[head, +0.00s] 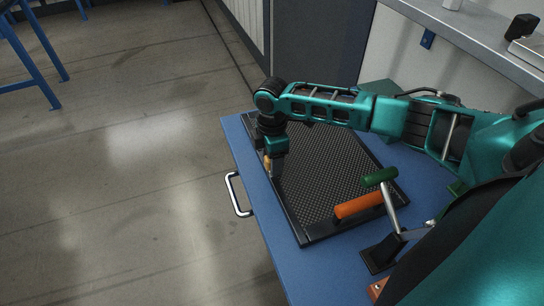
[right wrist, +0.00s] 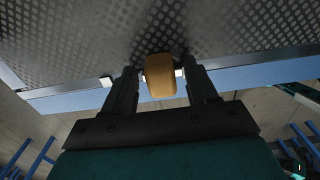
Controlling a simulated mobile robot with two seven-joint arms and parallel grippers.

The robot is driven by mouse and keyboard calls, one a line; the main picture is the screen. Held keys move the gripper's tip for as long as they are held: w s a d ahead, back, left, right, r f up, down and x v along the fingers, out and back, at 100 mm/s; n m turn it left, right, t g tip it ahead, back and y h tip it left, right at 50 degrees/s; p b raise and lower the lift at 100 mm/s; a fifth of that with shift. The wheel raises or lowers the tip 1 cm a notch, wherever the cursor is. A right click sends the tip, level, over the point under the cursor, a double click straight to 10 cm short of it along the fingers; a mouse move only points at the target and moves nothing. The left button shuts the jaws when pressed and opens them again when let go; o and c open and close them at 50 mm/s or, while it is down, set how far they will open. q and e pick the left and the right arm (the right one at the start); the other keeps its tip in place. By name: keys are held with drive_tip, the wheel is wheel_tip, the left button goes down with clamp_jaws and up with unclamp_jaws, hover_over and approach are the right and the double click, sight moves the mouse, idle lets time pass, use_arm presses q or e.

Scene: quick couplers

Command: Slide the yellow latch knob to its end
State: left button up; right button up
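The yellow latch knob (right wrist: 160,77) shows in the right wrist view between the two dark fingers of my right gripper (right wrist: 161,72). The fingers stand apart, with a narrow gap visible on each side of the knob. In the head view the knob (head: 267,163) is a small yellow patch, partly hidden by my right gripper (head: 272,170). This gripper points down at the left edge of the dark perforated plate (head: 325,160). I cannot tell whether a finger touches the knob. My left gripper is not in view.
The plate lies on a blue table (head: 245,150) with a metal side handle (head: 238,195). An orange handle (head: 358,205) lies near the plate's front right edge. A lever with a green grip (head: 380,177) stands beside it. A grey shelf (head: 470,30) is at the upper right.

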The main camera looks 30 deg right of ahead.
drive_tip(key=shift+r, duration=0.35)
wheel_tip(320, 180, up, 12)
drive_tip(key=p, duration=0.1)
drive_tip(key=shift+r+p, duration=0.15)
drive_tip(key=shift+p, duration=0.2)
idle(0.3)
